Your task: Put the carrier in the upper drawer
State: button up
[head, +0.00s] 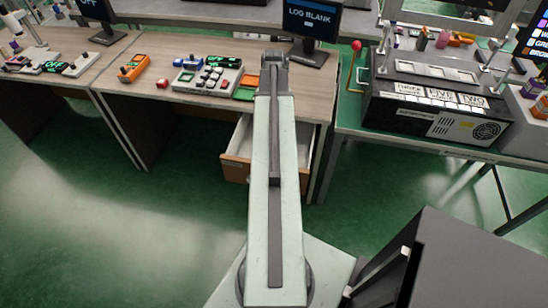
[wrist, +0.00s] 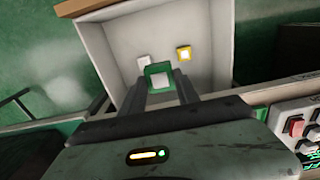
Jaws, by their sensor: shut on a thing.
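The carrier (wrist: 158,68) is a small green square frame with a pale middle. My gripper (wrist: 161,82) is shut on it in the wrist view, with a finger on each side. The carrier shows against the inside of an open white drawer (wrist: 213,42); its height above the drawer floor is hard to tell. The drawer (head: 239,143) has an orange-brown front and sticks out under the desk in the head view. Whether another drawer lies below it is hidden. My arm hides the gripper and carrier in the head view.
The desk (head: 135,93) above carries a button panel (head: 207,78), an orange device (head: 133,68) and a monitor (head: 312,22). A black machine (head: 437,105) stands on the right bench.

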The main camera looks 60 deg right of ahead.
jog(key=f+b, duration=0.6)
jog(key=f, duration=0.1)
jog(key=f+b, duration=0.6)
jog(key=f, duration=0.1)
jog(key=f+b, duration=0.6)
jog(key=f, duration=0.1)
jog(key=shift+w+d+f, duration=0.15)
jog(key=shift+w+d, duration=0.05)
jog(key=shift+d, duration=0.1)
jog(key=shift+r, duration=0.25)
jog(key=shift+f, duration=0.15)
jog(key=o, duration=0.7)
jog(key=shift+c, duration=0.2)
jog(key=shift+o, duration=0.4)
